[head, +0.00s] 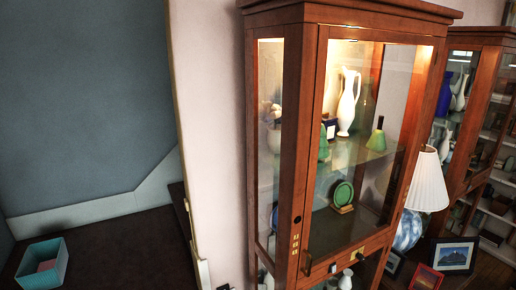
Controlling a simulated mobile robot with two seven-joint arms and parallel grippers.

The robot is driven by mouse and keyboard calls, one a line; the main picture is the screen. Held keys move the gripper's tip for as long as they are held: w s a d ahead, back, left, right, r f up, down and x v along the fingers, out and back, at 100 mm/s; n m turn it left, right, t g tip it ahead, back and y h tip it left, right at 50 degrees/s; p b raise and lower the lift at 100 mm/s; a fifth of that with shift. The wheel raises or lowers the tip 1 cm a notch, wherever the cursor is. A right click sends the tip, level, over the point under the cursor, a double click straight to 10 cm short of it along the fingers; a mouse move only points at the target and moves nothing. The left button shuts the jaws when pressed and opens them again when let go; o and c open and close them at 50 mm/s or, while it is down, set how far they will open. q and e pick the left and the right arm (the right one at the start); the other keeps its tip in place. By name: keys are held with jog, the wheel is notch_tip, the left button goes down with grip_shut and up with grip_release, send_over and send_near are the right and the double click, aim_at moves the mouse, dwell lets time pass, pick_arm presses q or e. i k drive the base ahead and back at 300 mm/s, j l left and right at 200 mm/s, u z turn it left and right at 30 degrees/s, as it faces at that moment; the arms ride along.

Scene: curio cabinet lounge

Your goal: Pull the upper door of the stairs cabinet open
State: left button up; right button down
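A tall brown wooden cabinet (311,150) with glass panes stands right of centre in the head view. Its upper glass door (318,110) faces front right and appears shut. Behind the glass are a white pitcher (348,103), a green vase (377,137) and a green plate (343,193) on a stand. A lower section with a small knob (358,254) begins beneath and is cut off by the frame. Neither of my grippers is in view.
A second glass cabinet (480,110) stands at the right. A lamp with a white shade (428,183) and a blue base stands between them, near picture frames (454,255). A teal box (42,264) sits on the dark surface at lower left. That surface is otherwise largely clear.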

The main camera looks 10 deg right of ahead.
aim_at(325, 32)
jog(key=i+l, duration=0.3)
jog(key=i, duration=0.15)
jog(key=i+l, duration=0.3)
jog(key=i, duration=0.15)
jog(key=k+z, duration=0.05)
